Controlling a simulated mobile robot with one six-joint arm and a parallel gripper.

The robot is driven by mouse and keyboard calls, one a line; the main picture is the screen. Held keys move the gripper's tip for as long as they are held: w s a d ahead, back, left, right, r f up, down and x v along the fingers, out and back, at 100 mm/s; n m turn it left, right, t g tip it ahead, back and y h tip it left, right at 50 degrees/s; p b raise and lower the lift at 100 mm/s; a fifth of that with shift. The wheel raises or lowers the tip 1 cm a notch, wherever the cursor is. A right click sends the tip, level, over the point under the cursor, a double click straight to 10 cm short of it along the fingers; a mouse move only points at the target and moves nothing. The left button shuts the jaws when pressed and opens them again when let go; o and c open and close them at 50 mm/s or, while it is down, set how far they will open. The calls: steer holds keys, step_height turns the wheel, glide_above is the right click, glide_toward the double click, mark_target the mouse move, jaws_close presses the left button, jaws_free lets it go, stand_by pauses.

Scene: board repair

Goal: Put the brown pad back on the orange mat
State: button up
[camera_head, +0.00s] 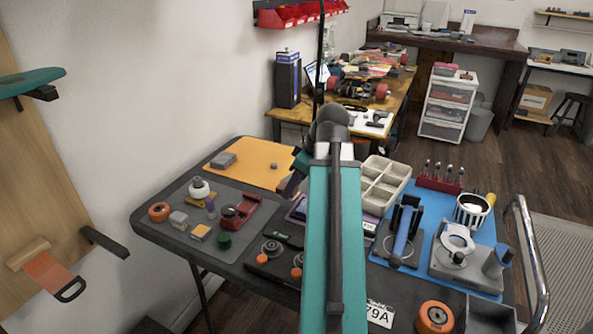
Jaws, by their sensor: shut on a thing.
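The orange mat (252,152) lies at the far left corner of the dark table. A grey block (223,160) and a small grey piece (274,166) rest on it. My gripper (297,172) is at the mat's right edge, partly hidden behind my teal arm. It is shut on a small dark brownish thing (289,187), which looks like the brown pad and shows just below and left of the gripper. My arm hides much of it, and I cannot tell whether it touches the mat.
A grey mat (190,228) in front holds several small parts, with a red clamp-like piece (238,212). A cream divided tray (384,180) stands right of my arm. A blue mat (425,205) with tools lies farther right. The orange mat's middle is mostly bare.

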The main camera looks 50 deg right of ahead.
steer(key=shift+w+d+r+p, duration=0.1)
steer(key=shift+w+d+p, duration=0.2)
steer(key=shift+p, duration=3.5)
steer(key=p, duration=0.7)
steer(key=shift+s+p, duration=0.2)
steer(key=shift+p, duration=0.15)
steer(key=shift+w+d+p, duration=0.15)
steer(key=shift+p, duration=0.2)
steer(key=shift+w+d+f+p, duration=0.25)
steer(key=shift+w+d+p, duration=0.6)
steer(key=shift+d+p, duration=0.35)
steer(key=shift+w+d+f+p, duration=0.15)
steer(key=shift+w+d+p, duration=0.1)
steer(key=shift+w+d, duration=0.6)
steer(key=shift+w+d+f+p, duration=0.15)
steer(key=shift+w+d+p, duration=0.15)
steer(key=shift+w+d, duration=0.6)
steer(key=shift+w+d+f+p, duration=0.2)
steer(key=shift+w+d, duration=0.35)
steer(key=shift+d, duration=0.6)
steer(key=shift+f+p, duration=0.6)
steer(key=shift+f, duration=1.15)
steer(key=shift+f, duration=0.15)
